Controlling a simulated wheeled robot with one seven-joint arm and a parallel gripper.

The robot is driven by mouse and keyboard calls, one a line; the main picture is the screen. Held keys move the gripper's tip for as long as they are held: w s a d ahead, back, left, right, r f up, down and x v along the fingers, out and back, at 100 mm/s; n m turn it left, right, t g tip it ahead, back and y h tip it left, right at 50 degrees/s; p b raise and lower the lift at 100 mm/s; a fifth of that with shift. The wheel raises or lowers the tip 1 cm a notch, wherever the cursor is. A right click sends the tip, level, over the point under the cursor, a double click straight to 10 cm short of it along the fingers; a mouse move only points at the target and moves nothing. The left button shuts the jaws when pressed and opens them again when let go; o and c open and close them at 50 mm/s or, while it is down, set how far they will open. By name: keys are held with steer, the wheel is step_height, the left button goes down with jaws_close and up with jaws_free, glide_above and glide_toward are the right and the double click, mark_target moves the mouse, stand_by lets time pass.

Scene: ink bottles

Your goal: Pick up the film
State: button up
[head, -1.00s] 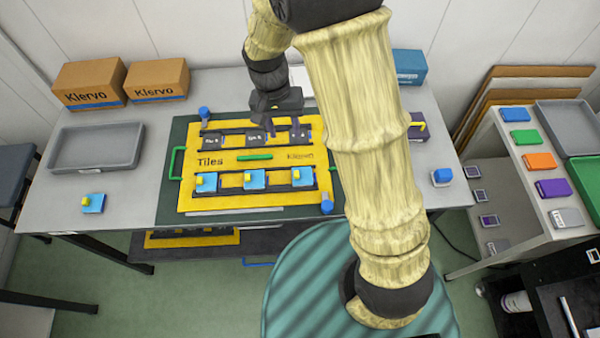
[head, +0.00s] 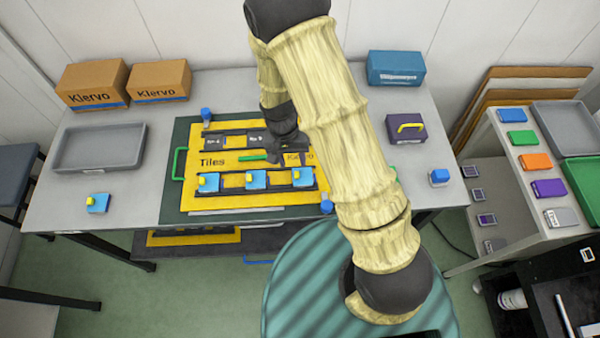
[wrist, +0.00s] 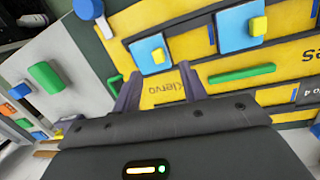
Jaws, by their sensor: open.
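Blue square pieces with yellow tabs, which look like the film, sit in the front row of the yellow Tiles board (head: 215,209): left (head: 208,183), middle (head: 256,179) and right (head: 303,177). Another blue piece (head: 98,203) lies on the table at the left.
A green bar (head: 253,158) lies on the board beside my gripper. Blue knobs (head: 206,115) (head: 327,207) stand at board corners. The table's left front is mostly clear.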

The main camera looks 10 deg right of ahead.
mark_target(296, 173)
steer(key=shift+f, duration=0.2)
steer(key=shift+s+d+f+p, duration=0.15)
steer(key=shift+f+p, duration=0.2)
steer(key=shift+f, duration=0.5)
steer(key=shift+d+f+p, duration=0.1)
steer(key=shift+f+p, duration=0.25)
steer(key=shift+f, duration=0.45)
steer(key=shift+s+d+f+p, duration=0.15)
steer(key=shift+f+p, duration=0.2)
steer(key=shift+f, duration=0.5)
steer(key=c, duration=0.9)
steer(key=shift+o, duration=0.2)
